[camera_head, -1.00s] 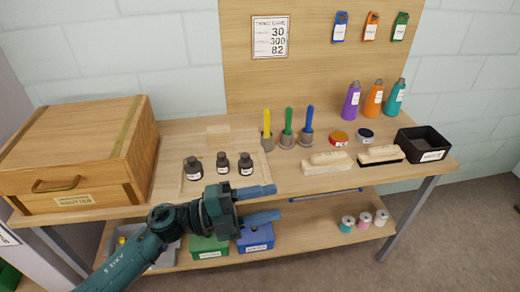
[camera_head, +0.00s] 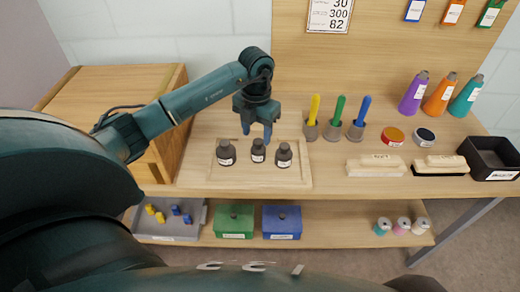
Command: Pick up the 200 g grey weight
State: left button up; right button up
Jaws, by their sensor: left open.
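Three dark grey weights with white labels stand upright in a shallow wooden tray (camera_head: 207,176) on the bench: a left weight (camera_head: 226,153), a smaller middle weight (camera_head: 258,151) and a right weight (camera_head: 284,155). The label print is too small to read, so I cannot tell which one is 200 g. My left gripper (camera_head: 257,133) points down with its fingers apart and empty, just above or behind the middle weight. Contact with it is not evident. My right gripper is not in view.
A wooden box (camera_head: 110,88) stands left, partly hidden by my left arm. Yellow, green and blue-handled tools in grey holders (camera_head: 332,132) stand right of the tray. Brushes (camera_head: 375,166) and a black bin (camera_head: 491,158) lie further right. The bench front right of the tray is clear.

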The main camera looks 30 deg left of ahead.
aim_at(258, 149)
pick_arm(q)
jog(key=shift+w+d+f+p, duration=0.1)
jog(key=shift+f+p, duration=0.15)
jog(key=shift+f, duration=1.55)
jog(key=shift+w+d+f+p, duration=0.1)
jog(key=shift+f+p, duration=0.15)
jog(key=shift+f, duration=1.5)
jog(key=shift+c, duration=0.4)
jog(key=c, duration=0.8)
